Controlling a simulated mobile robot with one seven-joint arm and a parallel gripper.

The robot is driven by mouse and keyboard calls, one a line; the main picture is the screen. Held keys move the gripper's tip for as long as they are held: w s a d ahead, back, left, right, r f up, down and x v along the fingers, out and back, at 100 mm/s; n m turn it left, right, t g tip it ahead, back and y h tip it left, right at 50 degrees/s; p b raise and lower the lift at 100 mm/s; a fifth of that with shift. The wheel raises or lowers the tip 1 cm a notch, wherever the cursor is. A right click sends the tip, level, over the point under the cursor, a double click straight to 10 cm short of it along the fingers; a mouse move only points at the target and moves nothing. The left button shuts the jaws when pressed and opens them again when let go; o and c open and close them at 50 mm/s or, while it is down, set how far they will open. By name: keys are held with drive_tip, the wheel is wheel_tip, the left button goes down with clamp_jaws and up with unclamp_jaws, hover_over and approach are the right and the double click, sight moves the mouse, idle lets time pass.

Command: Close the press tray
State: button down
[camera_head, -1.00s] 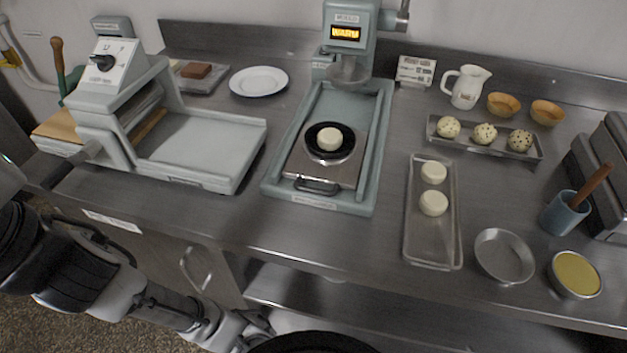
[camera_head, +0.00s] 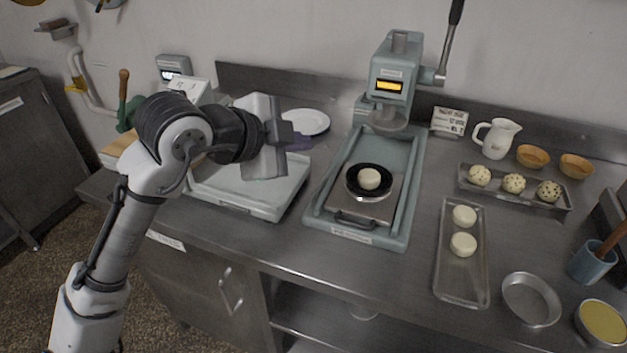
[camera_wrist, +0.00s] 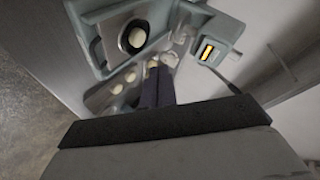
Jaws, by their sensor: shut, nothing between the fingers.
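The press tray (camera_head: 350,208) is a flat metal plate with a dark front handle (camera_head: 352,221). It sits at the front of the blue-grey press base (camera_head: 408,200), forward of the press head (camera_head: 391,88). A black round dish (camera_head: 353,190) on it holds a pale dough piece (camera_head: 369,179). My gripper (camera_head: 301,141) is shut and empty, raised left of the press and apart from the tray. In the wrist view, my dark fingers (camera_wrist: 156,88) point toward the press, and the tray (camera_wrist: 118,41) shows at the upper left.
A pale flat-bedded machine (camera_head: 250,190) stands below and left of my gripper, with a white plate (camera_head: 307,121) behind. The press lever (camera_head: 448,45) points up. Right of the press lie a dough tray (camera_head: 457,280), a jug (camera_head: 497,139) and a metal pan (camera_head: 531,300).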

sight(347, 165)
drive_tip(key=s+a+f+m+g+y, duration=0.1)
drive_tip(key=s+a+f+g, duration=0.1)
drive_tip(key=s+f+g, duration=0.5)
drive_tip(key=shift+t, duration=0.8)
drive_tip(key=x, duration=0.3)
drive_tip(key=p+x, duration=0.1)
drive_tip(key=x, duration=0.3)
drive_tip(key=w+a+p+x, duration=0.1)
drive_tip(key=x, duration=0.3)
drive_tip(key=shift+w, duration=0.1)
drive_tip(key=w, duration=0.1)
drive_tip(key=w+d+p, duration=0.1)
drive_tip(key=w, duration=0.1)
drive_tip(key=shift+w+f, duration=0.1)
drive_tip(key=shift+f, duration=0.05)
drive_tip(key=shift+w+d+f, duration=0.1)
drive_tip(key=shift+w+d, duration=0.05)
drive_tip(key=shift+w, duration=0.25)
drive_tip(key=shift+w, duration=0.1)
drive_tip(key=w+d, duration=0.1)
drive_tip(key=w, duration=0.4)
drive_tip(key=w+d, duration=0.2)
drive_tip(key=w, duration=0.3)
drive_tip(key=w+d, duration=0.2)
drive_tip(key=w, duration=0.4)
drive_tip(key=shift+w, duration=0.1)
drive_tip(key=shift+y, duration=0.3)
